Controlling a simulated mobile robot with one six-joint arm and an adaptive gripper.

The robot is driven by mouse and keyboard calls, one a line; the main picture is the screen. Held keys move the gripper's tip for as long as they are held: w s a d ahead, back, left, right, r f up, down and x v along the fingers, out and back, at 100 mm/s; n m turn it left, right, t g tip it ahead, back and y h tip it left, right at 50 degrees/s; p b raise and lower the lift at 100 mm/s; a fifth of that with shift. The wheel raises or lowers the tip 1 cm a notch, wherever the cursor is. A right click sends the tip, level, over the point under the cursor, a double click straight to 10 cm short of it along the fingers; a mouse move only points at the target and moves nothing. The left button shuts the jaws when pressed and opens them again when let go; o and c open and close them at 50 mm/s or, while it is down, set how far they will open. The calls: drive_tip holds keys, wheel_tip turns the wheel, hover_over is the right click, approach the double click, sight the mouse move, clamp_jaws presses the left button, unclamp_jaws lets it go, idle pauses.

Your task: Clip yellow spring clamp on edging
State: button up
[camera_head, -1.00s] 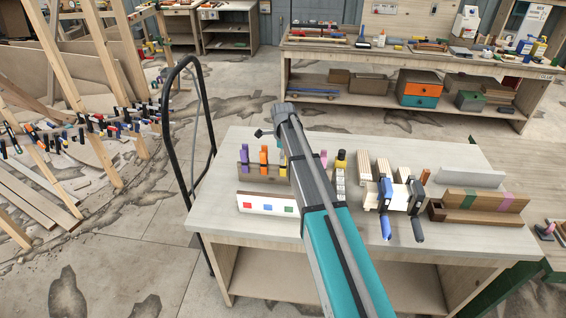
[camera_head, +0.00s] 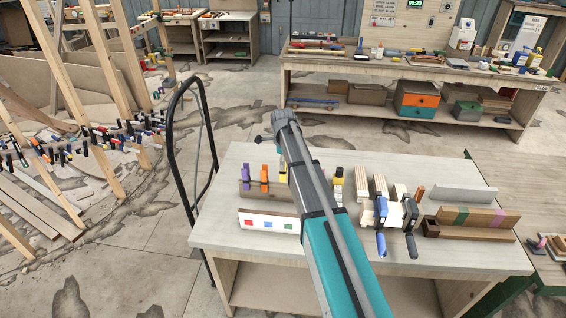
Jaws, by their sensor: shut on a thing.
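A curved strip on the left, probably the edging, carries a row of many small coloured clamps (camera_head: 110,135) among upright wooden posts. On the near table a wooden rack (camera_head: 262,190) holds a purple spring clamp (camera_head: 245,178) and an orange one (camera_head: 264,178). A yellow-orange sliver (camera_head: 283,172) shows beside my arm. A yellow-and-black item (camera_head: 338,178) stands right of the arm; I cannot tell if it is a clamp. My arm rises across the table's middle. My gripper is not visible, nor is anything in it; no yellow spring clamp can be made out for certain.
The near table (camera_head: 225,232) also bears a white block with coloured squares (camera_head: 268,220), wooden blocks with blue and black clamps (camera_head: 385,212) and a brown box (camera_head: 470,232). A black hooped rail (camera_head: 172,150) stands at its left. Cracked open floor (camera_head: 135,240) lies between table and posts.

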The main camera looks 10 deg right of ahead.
drive_tip(key=shift+r+p, duration=1.3)
drive_tip(key=shift+r, duration=0.4)
